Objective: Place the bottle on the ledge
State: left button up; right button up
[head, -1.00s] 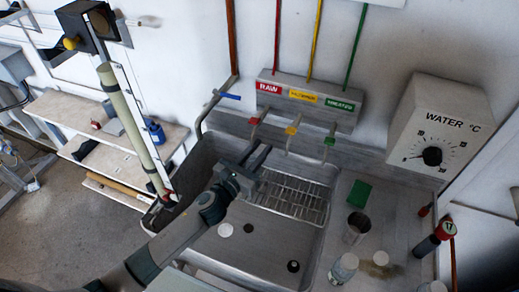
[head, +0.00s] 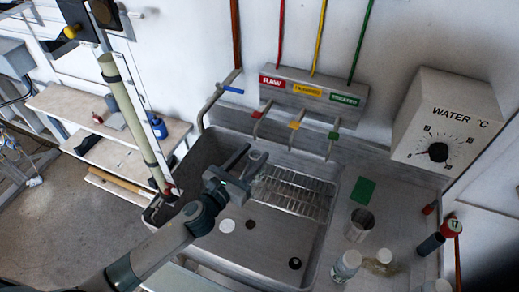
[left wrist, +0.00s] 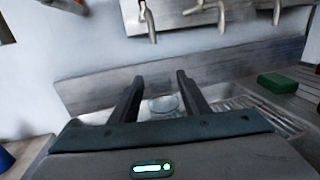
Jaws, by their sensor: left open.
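My left gripper (head: 246,166) is over the sink (head: 262,238), near the left end of the wire rack (head: 295,192). It is open, and both fingers also show in the left wrist view (left wrist: 158,88). A pale round thing (left wrist: 163,103) shows between and beyond the fingers; I cannot tell whether it is a bottle or whether it touches them. A whitish bottle (head: 345,266) stands on the steel ledge (head: 402,212) right of the sink. A dark bottle with a red cap (head: 438,237) is farther right. My right gripper is not in view.
A metal beaker (head: 359,225) and a green block (head: 363,190) are on the right ledge. Several taps hang under the labelled panel (head: 313,90) behind the sink. A long tube (head: 128,118) leans at the left. The sink floor is mostly clear.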

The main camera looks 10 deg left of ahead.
pick_arm(q)
jog(key=b+v, duration=0.1)
jog(key=v, duration=0.4)
jog(key=shift+s+a, duration=0.1)
jog(key=shift+s, duration=0.2)
jog(key=shift+s+a, duration=0.2)
jog(key=shift+s, duration=0.3)
